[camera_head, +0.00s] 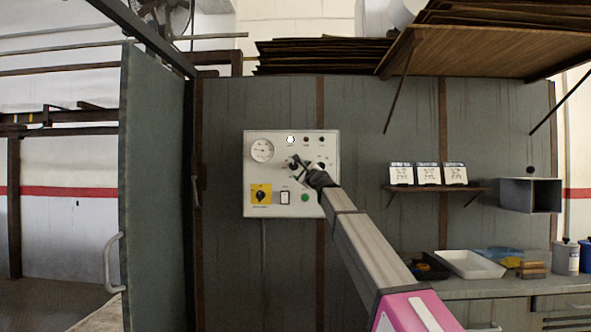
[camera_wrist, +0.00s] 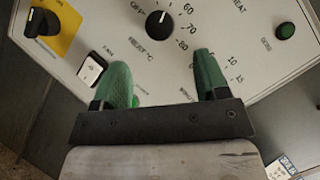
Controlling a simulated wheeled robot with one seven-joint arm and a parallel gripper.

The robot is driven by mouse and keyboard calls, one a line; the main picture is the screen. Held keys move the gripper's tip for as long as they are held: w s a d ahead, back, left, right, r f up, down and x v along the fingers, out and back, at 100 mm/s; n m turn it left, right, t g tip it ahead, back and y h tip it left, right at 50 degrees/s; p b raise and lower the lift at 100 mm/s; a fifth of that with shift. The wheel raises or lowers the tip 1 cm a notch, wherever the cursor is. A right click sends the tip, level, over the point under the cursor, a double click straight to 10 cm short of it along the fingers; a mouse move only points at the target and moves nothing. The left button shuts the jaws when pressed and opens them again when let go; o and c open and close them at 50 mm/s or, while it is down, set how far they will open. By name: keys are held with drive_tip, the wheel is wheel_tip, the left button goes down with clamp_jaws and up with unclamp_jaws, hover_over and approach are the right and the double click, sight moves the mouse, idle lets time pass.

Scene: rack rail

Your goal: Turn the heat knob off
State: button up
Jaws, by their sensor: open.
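The heat knob (camera_wrist: 158,23) is a round black knob with a white mark on the panel in the wrist view. "OFF" and the numbers 60, 70 and 80 stand around it. Its mark seems to point up and right, away from "OFF". My gripper (camera_wrist: 163,65) has two green fingers spread apart, with nothing between them. The knob lies beyond the fingertips, apart from them. In the head view my gripper (camera_head: 299,164) is in front of the middle of the white control panel (camera_head: 253,176) and covers the heat knob there.
The panel also has a dial gauge (camera_head: 262,151), a yellow-plated switch (camera_head: 261,194), a white rocker (camera_wrist: 92,68) and a green button (camera_head: 305,198). My right finger hides part of another numbered scale. An open grey door (camera_head: 150,190) stands left. A shelf (camera_head: 440,188) and cluttered bench are right.

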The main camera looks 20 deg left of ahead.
sight(294, 167)
drive_tip(key=x, duration=0.8)
drive_tip(key=c, duration=0.9)
